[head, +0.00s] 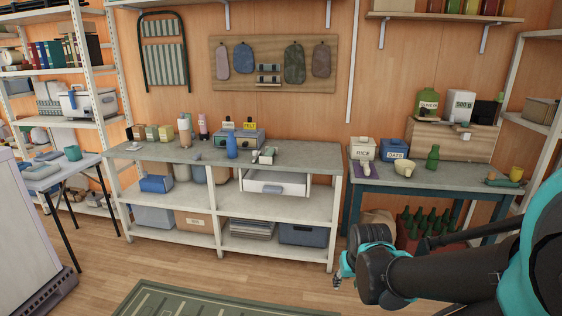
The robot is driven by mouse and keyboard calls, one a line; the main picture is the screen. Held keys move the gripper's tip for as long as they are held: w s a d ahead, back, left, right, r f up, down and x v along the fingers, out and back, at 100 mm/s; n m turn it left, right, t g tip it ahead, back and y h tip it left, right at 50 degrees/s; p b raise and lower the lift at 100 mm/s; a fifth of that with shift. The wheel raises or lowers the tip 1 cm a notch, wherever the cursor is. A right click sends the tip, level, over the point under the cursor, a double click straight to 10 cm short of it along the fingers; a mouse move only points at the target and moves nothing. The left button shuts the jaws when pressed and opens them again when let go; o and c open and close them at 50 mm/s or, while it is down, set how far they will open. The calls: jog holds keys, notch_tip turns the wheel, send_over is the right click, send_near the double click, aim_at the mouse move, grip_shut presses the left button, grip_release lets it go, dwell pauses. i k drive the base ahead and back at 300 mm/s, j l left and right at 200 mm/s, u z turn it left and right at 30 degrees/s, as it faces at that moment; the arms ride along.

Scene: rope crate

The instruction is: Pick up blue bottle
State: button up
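A blue bottle (231,146) stands upright on the grey top of the workbench (310,158), near its front edge and left of the middle of its right half. It is in front of a blue-grey box with small labelled items. My gripper (343,270) is low at the lower middle of the head view, over the floor, in front of and to the right of the workbench and well apart from the bottle. Its fingers are small and partly hidden by my arm, so I cannot tell whether it is open or shut.
Close to the bottle are the blue-grey box (237,137) and a small white item (266,155). A second table (435,182) on the right holds a rice box (363,149), a blue oats box (395,149) and a green bottle (433,157). A green rug (200,302) lies on the open floor.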

aim_at(231, 142)
jog(key=i+u, duration=0.35)
jog(key=i+l+u, duration=0.3)
jog(key=i, duration=0.25)
